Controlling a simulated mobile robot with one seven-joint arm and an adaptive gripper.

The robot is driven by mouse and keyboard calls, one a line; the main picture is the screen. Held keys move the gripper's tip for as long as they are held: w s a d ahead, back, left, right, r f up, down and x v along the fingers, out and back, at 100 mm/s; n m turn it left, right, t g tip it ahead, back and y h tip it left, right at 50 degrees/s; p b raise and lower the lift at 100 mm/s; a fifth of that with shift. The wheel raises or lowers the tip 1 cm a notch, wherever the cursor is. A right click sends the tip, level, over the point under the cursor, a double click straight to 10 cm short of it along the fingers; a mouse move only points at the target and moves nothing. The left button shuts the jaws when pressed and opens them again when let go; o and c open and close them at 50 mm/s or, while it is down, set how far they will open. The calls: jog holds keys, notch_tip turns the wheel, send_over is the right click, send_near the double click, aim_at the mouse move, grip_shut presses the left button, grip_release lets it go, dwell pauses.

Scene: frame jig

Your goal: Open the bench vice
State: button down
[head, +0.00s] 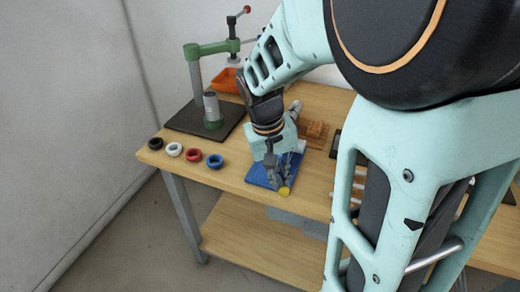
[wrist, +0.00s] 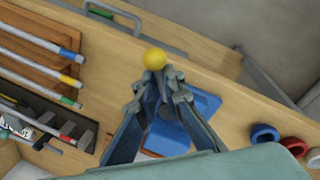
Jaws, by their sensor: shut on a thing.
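The bench vice (head: 262,175) is the blue thing on the bench near its front edge, largely hidden under my gripper. Its blue body also shows in the wrist view (wrist: 205,103) behind and between the fingers. A round yellow knob (head: 285,191) sits at the front of the vice, and it shows in the wrist view (wrist: 154,58) right at the fingertips. My gripper (head: 281,181) points down over the vice, its fingertips closed together at the knob. The vice's jaws are hidden, so their gap cannot be told.
Black, white, red and blue rings (head: 194,155) lie on the bench left of the vice. A green press (head: 210,48) stands at the back left, with an orange bin (head: 225,80) behind. In the wrist view, colour-tipped rods (wrist: 45,45) lie on a wooden rack at left.

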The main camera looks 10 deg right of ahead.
jog(key=d+n, duration=0.1)
jog(key=n, duration=0.1)
jog(key=d+n, duration=0.1)
jog(key=shift+s+f+n, duration=0.1)
jog(key=shift+s+n, duration=0.25)
jog(key=shift+n, duration=0.05)
jog(key=n, duration=0.1)
jog(key=d+n, duration=0.1)
jog(key=shift+w+d+n+t+p, duration=0.15)
jog(key=shift+w+n+t+p, duration=0.15)
jog(key=shift+t+p, duration=0.1)
jog(key=shift+w+d+n+t+y+p, duration=0.25)
jog(key=shift+d+n, duration=0.3)
jog(key=shift+n, duration=0.65)
jog(key=shift+w+d+n+t+y+p, duration=0.15)
jog(key=shift+w+d+n, duration=0.3)
jog(key=shift+n, duration=0.75)
jog(key=c, duration=1.9)
grip_release()
jog(key=shift+d, duration=0.2)
jog(key=shift+w+a, duration=0.1)
jog(key=shift+a, duration=0.15)
